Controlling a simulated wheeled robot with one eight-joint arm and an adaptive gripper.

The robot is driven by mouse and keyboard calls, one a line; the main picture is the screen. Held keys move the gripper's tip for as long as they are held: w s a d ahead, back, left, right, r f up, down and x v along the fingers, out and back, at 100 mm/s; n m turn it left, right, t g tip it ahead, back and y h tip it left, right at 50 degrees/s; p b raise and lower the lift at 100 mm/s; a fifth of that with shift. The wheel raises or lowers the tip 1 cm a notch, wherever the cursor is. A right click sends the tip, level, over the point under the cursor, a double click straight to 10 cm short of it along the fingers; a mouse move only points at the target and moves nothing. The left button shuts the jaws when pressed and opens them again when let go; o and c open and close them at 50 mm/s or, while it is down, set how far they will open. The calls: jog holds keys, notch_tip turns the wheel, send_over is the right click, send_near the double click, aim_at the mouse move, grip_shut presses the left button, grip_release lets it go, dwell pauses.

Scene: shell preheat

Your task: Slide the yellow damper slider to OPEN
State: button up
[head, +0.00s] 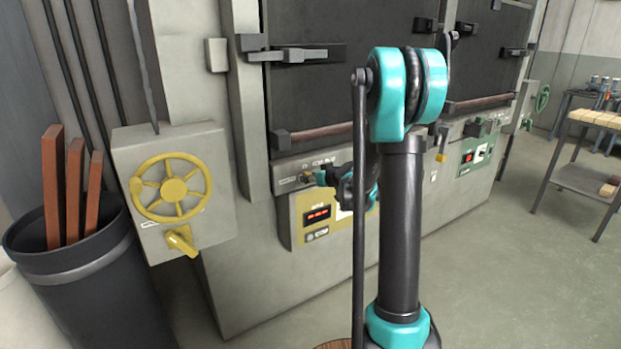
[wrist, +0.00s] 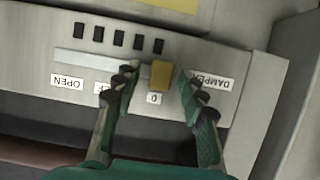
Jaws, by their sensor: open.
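The yellow damper slider (wrist: 160,75) sits at the right end of a pale slot (wrist: 95,60) in the wrist view. The OPEN label (wrist: 67,82) appears upside down near the slot's left end; the DAMPER label (wrist: 212,83) is to the right. My gripper (wrist: 158,84) is open, one finger on each side of the slider. The left fingertip is close to it; I cannot tell whether it touches. The right finger has a small gap. In the head view my gripper (head: 318,178) is at the oven's front panel, largely hidden by my arm.
Several dark vents (wrist: 120,38) lie above the slot in the wrist view. In the head view, a yellow handwheel (head: 171,188) and yellow lever (head: 181,241) are on the left box. A yellow control panel (head: 318,215) is below my gripper. A dark bin (head: 95,290) stands left.

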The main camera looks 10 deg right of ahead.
grip_shut()
dwell(0.3)
jog(key=w+d, duration=0.5)
jog(key=d, duration=0.6)
jog(key=shift+d, duration=0.15)
jog(key=shift+w, duration=0.1)
grip_release()
jog(key=shift+d, duration=0.1)
